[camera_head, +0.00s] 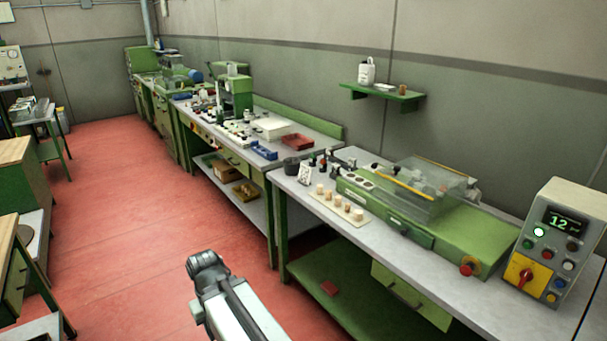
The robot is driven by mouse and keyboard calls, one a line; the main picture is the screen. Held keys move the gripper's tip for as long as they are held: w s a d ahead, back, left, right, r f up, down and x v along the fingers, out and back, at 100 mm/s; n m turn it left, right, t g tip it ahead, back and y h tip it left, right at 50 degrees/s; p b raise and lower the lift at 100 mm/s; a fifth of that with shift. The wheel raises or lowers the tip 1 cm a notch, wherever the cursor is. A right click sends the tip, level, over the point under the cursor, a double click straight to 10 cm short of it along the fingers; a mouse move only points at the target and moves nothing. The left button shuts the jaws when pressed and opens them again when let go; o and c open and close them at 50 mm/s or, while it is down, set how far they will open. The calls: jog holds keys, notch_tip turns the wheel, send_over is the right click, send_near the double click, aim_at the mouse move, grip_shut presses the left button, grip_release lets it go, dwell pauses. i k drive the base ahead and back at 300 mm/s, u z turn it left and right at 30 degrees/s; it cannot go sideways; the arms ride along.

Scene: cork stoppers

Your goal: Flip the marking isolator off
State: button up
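A grey control box (559,246) stands at the right end of the near bench. A rotary isolator with a red handle on a yellow plate (524,274) is low on the left of its front face. The handle looks slanted, but its marks are too small to read. My gripper's fingers do not show.
The red floor (130,240) to the left is open.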

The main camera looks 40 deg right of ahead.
aim_at(525, 276)
jog(key=z, duration=1.05)
jog(key=i, duration=0.4)
jog(key=z, duration=0.2)
